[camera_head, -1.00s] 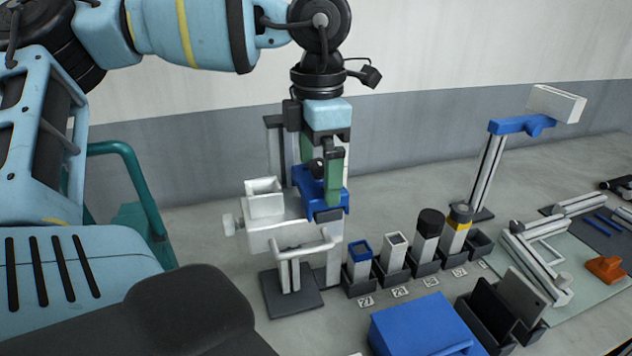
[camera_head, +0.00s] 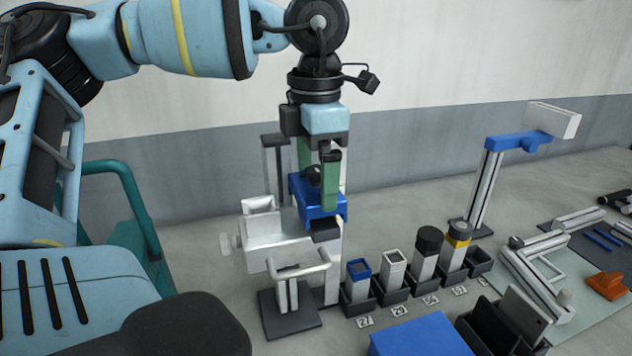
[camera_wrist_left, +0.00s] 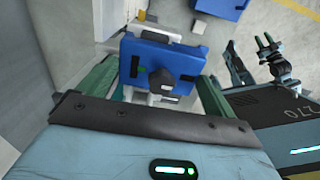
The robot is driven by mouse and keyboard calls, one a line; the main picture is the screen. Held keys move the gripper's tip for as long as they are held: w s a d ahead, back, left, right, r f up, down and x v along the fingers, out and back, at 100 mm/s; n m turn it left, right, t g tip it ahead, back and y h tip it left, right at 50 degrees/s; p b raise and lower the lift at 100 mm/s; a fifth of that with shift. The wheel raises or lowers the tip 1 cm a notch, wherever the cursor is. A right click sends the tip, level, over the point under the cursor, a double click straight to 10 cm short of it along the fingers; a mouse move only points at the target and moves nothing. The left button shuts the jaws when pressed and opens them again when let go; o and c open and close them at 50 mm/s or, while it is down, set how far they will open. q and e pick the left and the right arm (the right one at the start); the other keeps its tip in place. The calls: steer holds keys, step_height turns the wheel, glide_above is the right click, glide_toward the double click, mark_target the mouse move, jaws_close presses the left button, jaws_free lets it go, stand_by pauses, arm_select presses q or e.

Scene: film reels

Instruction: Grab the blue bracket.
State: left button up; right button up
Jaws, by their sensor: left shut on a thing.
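The blue bracket (camera_head: 311,203) has a dark knob on its face and sits at the column of a grey-white stand (camera_head: 266,232). My left gripper (camera_head: 320,194) points down from above, its green fingers at the bracket. In the left wrist view the bracket (camera_wrist_left: 150,62) lies between the two green fingers of the left gripper (camera_wrist_left: 157,80), which is shut on it. I cannot tell whether the bracket still touches the stand. The far finger is partly hidden in the head view.
Dark holders with several upright blocks (camera_head: 393,266) stand right of the stand. A blue box (camera_head: 420,338) lies in front. A post with a blue arm (camera_head: 517,142) stands farther right, behind a mat (camera_head: 590,305) with parts. A grey wall runs behind.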

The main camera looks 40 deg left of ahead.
arm_select(q)
step_height(320, 180, up, 16)
steer(key=shift+b, duration=0.35)
steer(key=shift+s+d, duration=0.1)
